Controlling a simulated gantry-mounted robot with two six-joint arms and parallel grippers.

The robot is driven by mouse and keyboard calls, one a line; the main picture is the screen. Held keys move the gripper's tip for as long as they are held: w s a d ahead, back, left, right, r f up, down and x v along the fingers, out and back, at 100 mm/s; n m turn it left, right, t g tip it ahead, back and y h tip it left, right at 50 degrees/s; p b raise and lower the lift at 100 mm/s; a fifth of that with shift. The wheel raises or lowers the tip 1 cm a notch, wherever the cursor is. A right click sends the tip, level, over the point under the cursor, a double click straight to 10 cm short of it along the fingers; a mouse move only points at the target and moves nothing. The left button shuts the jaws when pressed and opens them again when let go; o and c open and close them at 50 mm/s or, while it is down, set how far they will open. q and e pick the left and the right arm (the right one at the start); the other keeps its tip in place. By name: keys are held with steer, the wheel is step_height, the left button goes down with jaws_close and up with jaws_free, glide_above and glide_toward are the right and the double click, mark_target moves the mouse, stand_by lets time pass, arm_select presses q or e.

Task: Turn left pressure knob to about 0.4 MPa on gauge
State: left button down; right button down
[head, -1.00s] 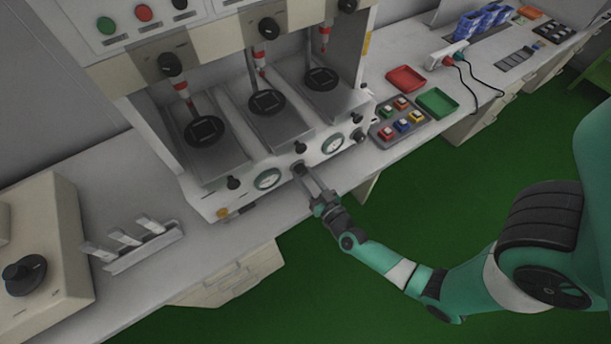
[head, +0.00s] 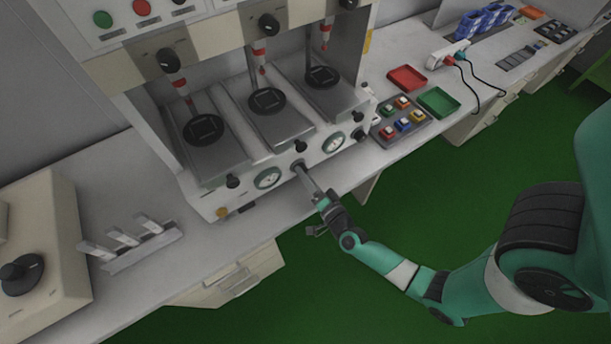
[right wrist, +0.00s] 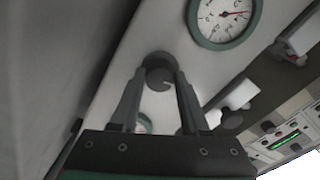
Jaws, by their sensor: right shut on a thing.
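The dark pressure knob (head: 297,163) is on the sloped front panel of the white machine, between two round green-rimmed gauges. The left gauge (head: 268,179) is just left of the knob, and the right gauge (head: 332,142) is farther right. My right gripper (head: 300,170) is shut on the knob, its fingers reaching in from the front. In the right wrist view both fingers (right wrist: 159,80) hold the round knob (right wrist: 158,66) from either side. A gauge (right wrist: 225,18) with a red needle shows there at upper right. Its numbers are too small to read. My left gripper is not in view.
A second dark knob (head: 358,135) sits right of the right gauge. Metal plates with black pads lie behind the panel. A tray of coloured buttons (head: 401,121), a red tray (head: 407,79) and a green tray (head: 438,102) are on the bench at right.

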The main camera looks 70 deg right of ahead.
steer(key=shift+m, duration=0.9)
steer(key=shift+c, duration=2)
jaws_free()
steer(key=p+v, duration=0.2)
steer(key=v, duration=0.9)
steer(key=shift+s+a+p, duration=0.15)
steer(key=shift+s+p, duration=0.15)
steer(key=shift+p, duration=0.05)
steer(key=shift+w+r, duration=0.1)
